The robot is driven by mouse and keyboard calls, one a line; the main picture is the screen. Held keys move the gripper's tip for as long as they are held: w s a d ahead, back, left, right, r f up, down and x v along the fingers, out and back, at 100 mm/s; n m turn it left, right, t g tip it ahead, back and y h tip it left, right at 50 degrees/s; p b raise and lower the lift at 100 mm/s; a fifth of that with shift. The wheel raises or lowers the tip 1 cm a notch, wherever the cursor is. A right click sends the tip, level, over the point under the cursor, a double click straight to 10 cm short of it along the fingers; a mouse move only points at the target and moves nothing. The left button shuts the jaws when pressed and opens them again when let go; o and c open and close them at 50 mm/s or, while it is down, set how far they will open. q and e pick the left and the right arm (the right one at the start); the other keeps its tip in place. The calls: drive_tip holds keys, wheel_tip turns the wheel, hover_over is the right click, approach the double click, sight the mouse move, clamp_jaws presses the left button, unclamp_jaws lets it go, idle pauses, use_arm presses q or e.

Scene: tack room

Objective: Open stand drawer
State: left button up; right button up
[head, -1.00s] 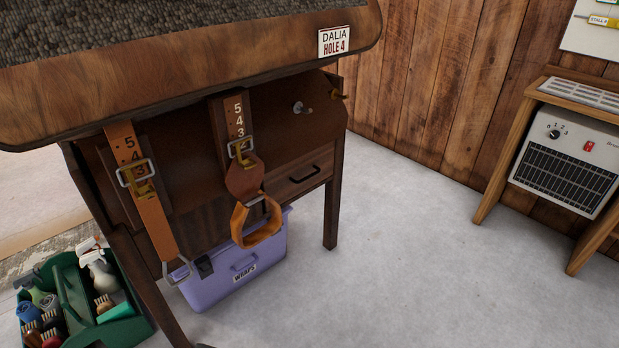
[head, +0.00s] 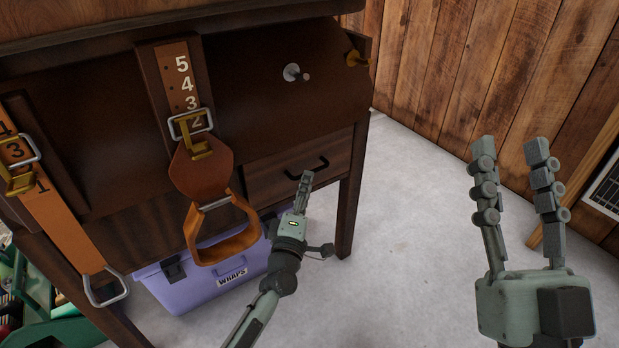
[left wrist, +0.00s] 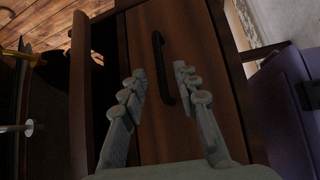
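The stand (head: 120,205) is dark brown wood with a drawer (head: 262,182) low at its right side. The drawer front looks flush with the stand in the head view. Its black bar handle (head: 306,168) also shows in the left wrist view (left wrist: 161,66). My left gripper (head: 305,180) is in front of the handle. In the left wrist view its fingers (left wrist: 160,74) are apart, one on each side of the handle; contact cannot be told. My right gripper (head: 512,148) is open and empty, raised over the floor to the right.
A leather strap with a stirrup (head: 208,175) hangs left of the drawer, and another strap (head: 60,215) further left. A purple wraps box (head: 195,292) stands under the stand. A green caddy (head: 45,305) is at lower left. The floor between is clear.

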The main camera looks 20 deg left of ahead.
use_arm(q)
drive_tip(key=w, duration=0.3)
drive_tip(key=shift+w+a+r, duration=0.15)
drive_tip(key=shift+w+r, duration=0.05)
drive_tip(key=shift+w, duration=0.1)
clamp_jaws()
